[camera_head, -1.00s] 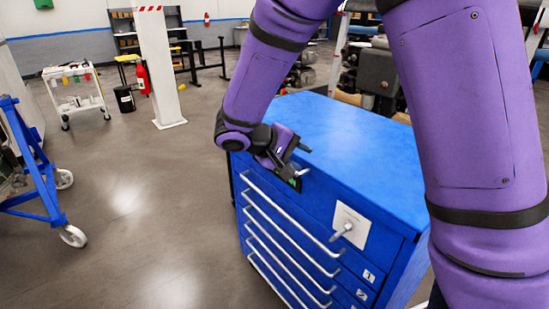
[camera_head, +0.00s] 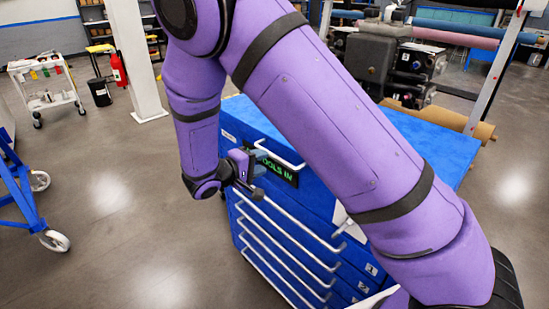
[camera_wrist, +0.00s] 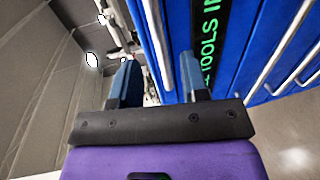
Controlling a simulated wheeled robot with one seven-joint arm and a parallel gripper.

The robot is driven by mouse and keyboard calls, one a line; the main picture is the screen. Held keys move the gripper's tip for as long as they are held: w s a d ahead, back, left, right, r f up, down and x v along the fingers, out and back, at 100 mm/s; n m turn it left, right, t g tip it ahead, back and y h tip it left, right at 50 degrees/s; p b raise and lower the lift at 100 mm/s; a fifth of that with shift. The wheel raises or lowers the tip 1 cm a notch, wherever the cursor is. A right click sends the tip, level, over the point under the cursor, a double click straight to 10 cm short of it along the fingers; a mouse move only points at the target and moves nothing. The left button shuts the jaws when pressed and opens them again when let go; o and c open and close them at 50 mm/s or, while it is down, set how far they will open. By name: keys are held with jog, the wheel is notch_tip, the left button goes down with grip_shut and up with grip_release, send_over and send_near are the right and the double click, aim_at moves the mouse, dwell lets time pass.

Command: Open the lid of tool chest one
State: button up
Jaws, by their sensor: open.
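The blue tool chest (camera_head: 236,122) stands in front of me in the head view, its lid looking shut. A silver handle (camera_head: 282,154) is on its upper front, above a dark panel with green "TOOLS IN" lettering (camera_head: 283,172). My gripper (camera_head: 259,172) is at this upper front, close to the handle's left end. In the wrist view my gripper (camera_wrist: 157,78) is open, with the silver handle bar (camera_wrist: 156,40) showing between its fingers. I cannot tell whether they touch it. My forearm hides part of the lid and the chest's right side.
Several drawer handles (camera_head: 290,238) jut out below the panel. A blue wheeled frame (camera_head: 22,190) and a white cart (camera_head: 45,92) stand left, with a white post (camera_head: 136,60) behind. Rolls and machinery (camera_head: 400,70) stand behind the chest. Floor left of it is clear.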

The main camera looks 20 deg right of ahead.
aim_at(273, 158)
jog(key=shift+x, duration=3)
grip_shut()
